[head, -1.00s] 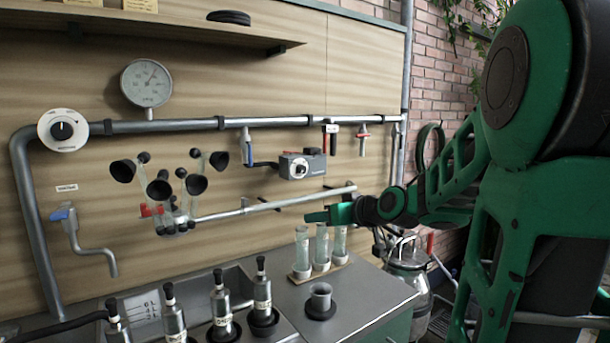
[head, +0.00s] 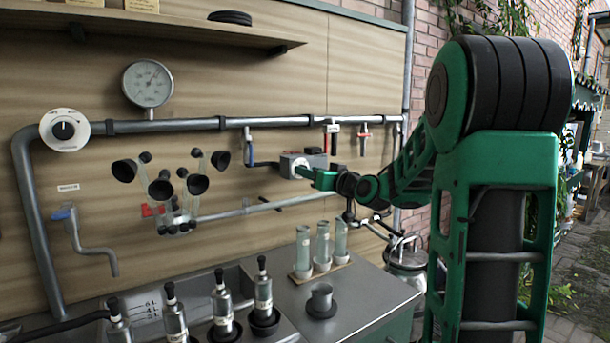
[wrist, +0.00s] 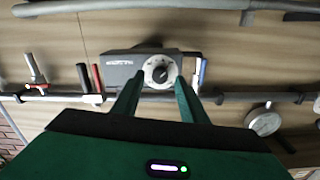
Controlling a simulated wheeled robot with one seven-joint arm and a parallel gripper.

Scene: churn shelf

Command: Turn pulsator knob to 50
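The pulsator is a grey box (head: 289,160) on the wall pipe, partly hidden behind my gripper in the head view. The dial marks are too small to read. My gripper (wrist: 159,80) is open, its two green fingers pointing at the box, one to each side of the knob. I cannot tell if they touch it. In the head view my gripper (head: 303,173) is at the box's front.
A white dial with a black knob (head: 64,130) and a round gauge (head: 147,84) are further left. Red-handled and blue-handled valves hang from the pipe.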

